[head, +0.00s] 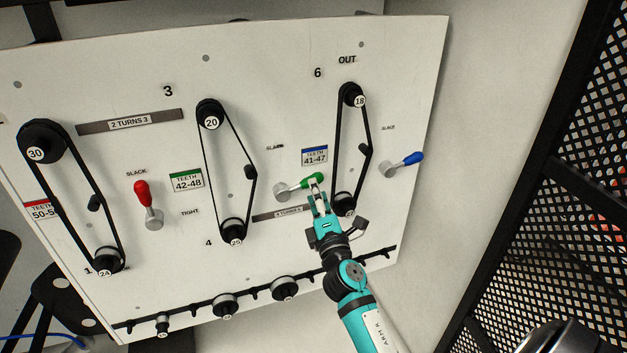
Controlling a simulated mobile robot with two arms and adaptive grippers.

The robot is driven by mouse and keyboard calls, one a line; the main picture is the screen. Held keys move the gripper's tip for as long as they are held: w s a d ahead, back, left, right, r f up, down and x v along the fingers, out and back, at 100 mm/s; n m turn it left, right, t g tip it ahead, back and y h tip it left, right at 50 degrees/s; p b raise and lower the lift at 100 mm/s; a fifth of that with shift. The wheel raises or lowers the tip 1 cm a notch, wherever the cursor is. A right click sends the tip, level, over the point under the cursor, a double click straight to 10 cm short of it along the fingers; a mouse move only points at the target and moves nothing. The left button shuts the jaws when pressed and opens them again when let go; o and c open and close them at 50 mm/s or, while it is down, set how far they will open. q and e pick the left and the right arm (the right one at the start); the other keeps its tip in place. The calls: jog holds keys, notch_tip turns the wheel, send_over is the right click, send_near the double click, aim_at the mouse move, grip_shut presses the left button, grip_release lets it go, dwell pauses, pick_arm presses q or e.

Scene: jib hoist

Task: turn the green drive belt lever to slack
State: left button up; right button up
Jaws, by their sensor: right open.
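The green drive belt lever (312,180) is on the white panel (270,100), right of centre. Its grey hub (282,190) is at the left and the green handle points right and slightly up. My right gripper (317,188) is open at the green handle, its fingertips overlapping the handle's middle from below. I cannot tell whether they touch it. A small SLACK label (275,147) stands above the lever. The tight label is not readable and may be hidden by my gripper. My left gripper is not in view.
The red lever (142,193) points up beside its SLACK label; the blue lever (413,158) points right. Belts run close to the green lever, with pulley 18 (352,96) above right. Spare pulleys (285,288) hang along the bottom rail. A black mesh wall (560,190) stands at right.

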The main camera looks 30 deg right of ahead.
jog(key=shift+x, duration=1.45)
jog(key=shift+c, duration=0.3)
grip_shut()
